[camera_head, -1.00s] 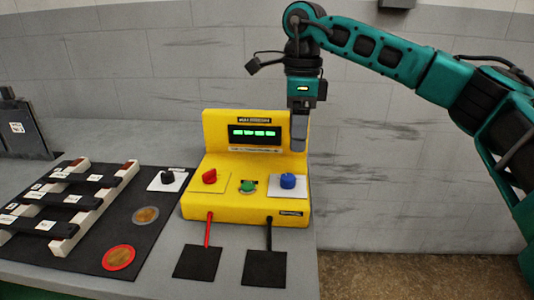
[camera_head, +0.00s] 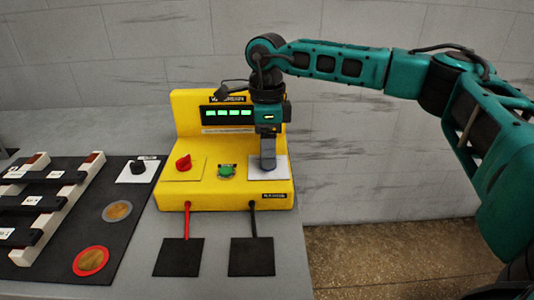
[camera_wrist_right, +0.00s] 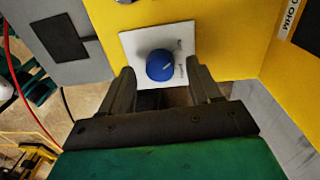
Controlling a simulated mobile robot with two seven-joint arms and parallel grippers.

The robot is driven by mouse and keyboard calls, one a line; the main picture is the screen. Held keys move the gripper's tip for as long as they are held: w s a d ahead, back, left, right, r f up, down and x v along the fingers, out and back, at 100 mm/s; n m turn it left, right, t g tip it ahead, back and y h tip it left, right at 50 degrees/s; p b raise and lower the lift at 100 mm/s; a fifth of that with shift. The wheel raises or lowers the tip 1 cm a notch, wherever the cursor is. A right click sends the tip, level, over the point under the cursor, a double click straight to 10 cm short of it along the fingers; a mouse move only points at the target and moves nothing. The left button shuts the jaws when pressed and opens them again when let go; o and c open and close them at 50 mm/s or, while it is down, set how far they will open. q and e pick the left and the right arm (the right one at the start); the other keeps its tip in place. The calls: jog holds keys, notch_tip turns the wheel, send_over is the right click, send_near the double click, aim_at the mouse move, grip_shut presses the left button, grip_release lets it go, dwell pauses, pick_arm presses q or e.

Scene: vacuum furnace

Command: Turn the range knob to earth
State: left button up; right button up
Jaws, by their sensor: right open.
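The yellow meter box (camera_head: 225,185) stands on the bench with a lit green display. A blue knob (camera_wrist_right: 161,65) on a white plate (camera_wrist_right: 184,34) lies ahead of my right gripper in the wrist view. Its white mark points toward the upper right. Small labels beside it are too small to read. My right gripper (camera_head: 268,164) is open, fingers pointing down over the plate, and hides the blue knob in the head view. In the wrist view the fingers (camera_wrist_right: 160,76) stand either side of the knob's near part, with gaps showing. My left gripper is not in view.
A red knob (camera_head: 184,162) and a green button (camera_head: 227,170) sit left of the plate on the box. A black knob (camera_head: 138,167) is on the dark mat. Red and black leads run to black pads (camera_head: 178,257) in front.

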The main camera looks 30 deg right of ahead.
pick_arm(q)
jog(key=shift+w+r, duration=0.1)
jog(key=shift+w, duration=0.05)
pick_arm(e)
jog(key=shift+f, duration=0.7)
jog(key=shift+c, duration=0.4)
jog(key=c, duration=1)
jog(key=shift+o, duration=0.2)
